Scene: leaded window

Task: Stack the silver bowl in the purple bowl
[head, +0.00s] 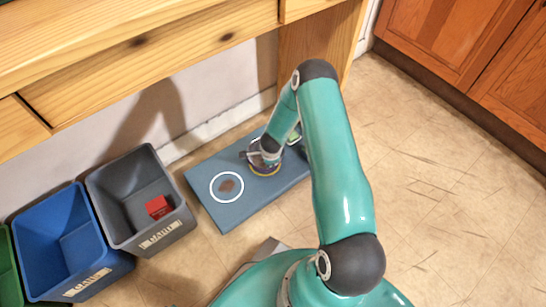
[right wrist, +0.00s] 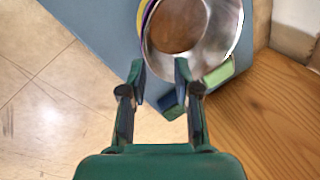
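The silver bowl (right wrist: 219,30) shows at the top of the right wrist view, with a brown patch in its middle. A purple and yellow rim, seemingly of the purple bowl (right wrist: 145,18), shows along its left side. The silver bowl overlaps it and looks to be in or over it; I cannot tell how fully it is seated. My right gripper (right wrist: 160,69) is open, with its fingertips at the silver bowl's near edge. In the head view my right gripper (head: 262,154) hides most of the bowls. My left gripper is not in view.
A blue mat (head: 225,213) lies on the floor, with a white ring (head: 227,201) on it. A green object (right wrist: 219,72) is beside the silver bowl. Grey (head: 120,207) and blue (head: 40,255) bins stand left; a red block (head: 158,207) is in the grey one. A wooden desk (head: 160,60) overhangs behind.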

